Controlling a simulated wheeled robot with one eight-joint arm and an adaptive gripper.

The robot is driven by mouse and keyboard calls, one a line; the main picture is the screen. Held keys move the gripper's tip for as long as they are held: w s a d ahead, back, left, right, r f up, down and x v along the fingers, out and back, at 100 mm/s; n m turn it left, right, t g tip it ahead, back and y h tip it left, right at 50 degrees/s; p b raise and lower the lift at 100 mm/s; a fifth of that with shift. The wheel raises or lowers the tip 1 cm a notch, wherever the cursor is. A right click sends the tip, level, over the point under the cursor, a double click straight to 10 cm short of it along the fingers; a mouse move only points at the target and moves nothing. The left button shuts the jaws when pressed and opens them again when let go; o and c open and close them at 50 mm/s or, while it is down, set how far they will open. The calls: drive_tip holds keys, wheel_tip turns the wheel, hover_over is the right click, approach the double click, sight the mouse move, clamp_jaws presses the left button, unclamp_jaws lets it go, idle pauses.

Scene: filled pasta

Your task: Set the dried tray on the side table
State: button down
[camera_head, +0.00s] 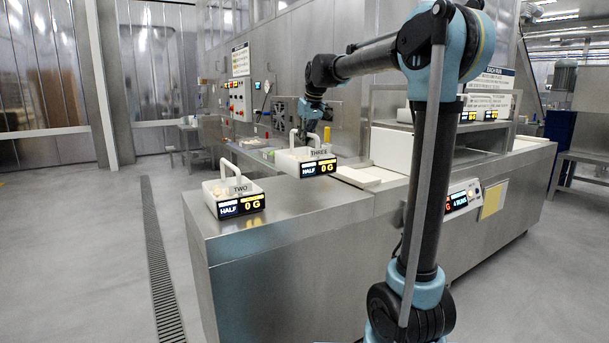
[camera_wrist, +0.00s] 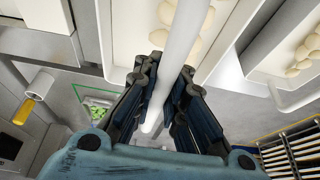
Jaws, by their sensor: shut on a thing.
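My gripper (camera_wrist: 165,105) is shut on a white bar handle (camera_wrist: 182,40), which runs between its two dark fingers in the wrist view. Behind the handle is a white tray (camera_wrist: 118,45) with pale rounded pasta pieces in it. In the head view my gripper (camera_head: 308,132) is bent down over the far end of the steel counter, just behind the white tray marked THREE (camera_head: 283,163). I cannot tell whether the held tray rests on a surface or hangs clear. A small steel table (camera_head: 188,126) stands at the back left; much of its top is hard to make out.
A white handled tray marked TWO (camera_head: 243,187) stands on the near left end of the steel counter (camera_head: 300,205). Another tray with pasta (camera_wrist: 282,98) is at the right of the wrist view. A red-buttoned control panel (camera_head: 237,98) is on the back wall. The left floor is open.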

drive_tip(key=shift+f, duration=3.95)
drive_tip(key=c, duration=1.6)
unclamp_jaws()
drive_tip(key=shift+c, duration=0.2)
